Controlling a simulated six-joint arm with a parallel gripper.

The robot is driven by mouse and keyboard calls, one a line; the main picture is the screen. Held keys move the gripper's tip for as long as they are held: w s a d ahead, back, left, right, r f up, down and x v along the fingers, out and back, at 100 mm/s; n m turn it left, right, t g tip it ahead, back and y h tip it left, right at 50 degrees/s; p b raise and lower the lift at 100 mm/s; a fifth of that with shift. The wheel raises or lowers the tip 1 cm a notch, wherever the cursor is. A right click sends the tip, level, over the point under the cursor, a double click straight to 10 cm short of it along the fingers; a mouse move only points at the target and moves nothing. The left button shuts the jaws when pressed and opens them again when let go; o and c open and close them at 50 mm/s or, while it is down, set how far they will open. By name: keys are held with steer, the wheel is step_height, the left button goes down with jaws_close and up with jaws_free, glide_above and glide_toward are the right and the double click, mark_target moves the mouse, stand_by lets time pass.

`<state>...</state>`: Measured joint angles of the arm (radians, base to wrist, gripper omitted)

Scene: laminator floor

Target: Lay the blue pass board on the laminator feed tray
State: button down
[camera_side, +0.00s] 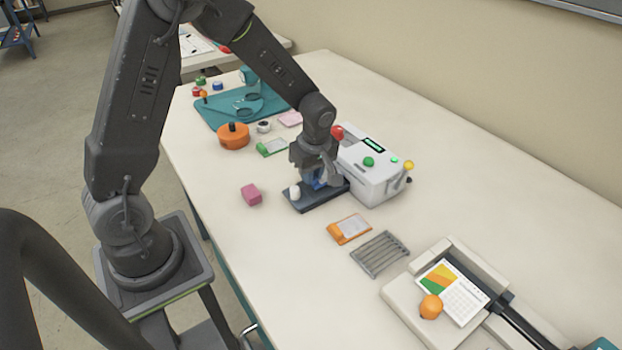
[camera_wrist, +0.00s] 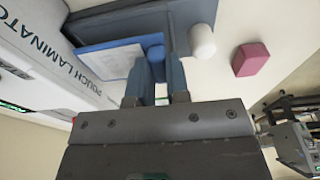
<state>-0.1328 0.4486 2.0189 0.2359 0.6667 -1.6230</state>
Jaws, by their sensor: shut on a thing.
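The blue pass board (camera_wrist: 108,64) carries a pale sheet and has a blue knob (camera_wrist: 155,53) at one end. My gripper (camera_wrist: 157,72) is shut on that knob. In the side view my gripper (camera_side: 319,180) points down over the dark feed tray (camera_side: 312,201), and only a little blue shows below its jaws. The feed tray also shows in the wrist view (camera_wrist: 125,20), behind and around the board. The board is over the tray, beside the laminator (camera_side: 370,172); I cannot tell whether it touches the tray.
A white knob (camera_side: 295,192) stands at the tray's near end. A pink block (camera_side: 251,194), an orange board (camera_side: 349,229), a grey rack (camera_side: 380,254) and a green board (camera_side: 272,147) lie around it. A paper trimmer (camera_side: 447,249) stands at the front right. Table between them is clear.

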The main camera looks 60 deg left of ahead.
steer(key=shift+f, duration=1.05)
steer(key=shift+f, duration=0.1)
steer(key=c, duration=1.1)
jaws_free()
step_height(320, 180, up, 12)
steer(key=d, duration=0.2)
steer(key=s+d+r+m+t, duration=0.2)
steer(key=s+r+m, duration=0.3)
steer(key=s+m, duration=0.4)
steer(key=s+d+r+m+t+h, duration=0.1)
steer(key=s+d+r+m+t, duration=0.2)
steer(key=s+r+m, duration=0.3)
steer(key=s+m, duration=0.2)
steer(key=m, duration=0.1)
steer(key=shift+s+d+t+h, duration=0.3)
steer(key=shift+s+d, duration=0.05)
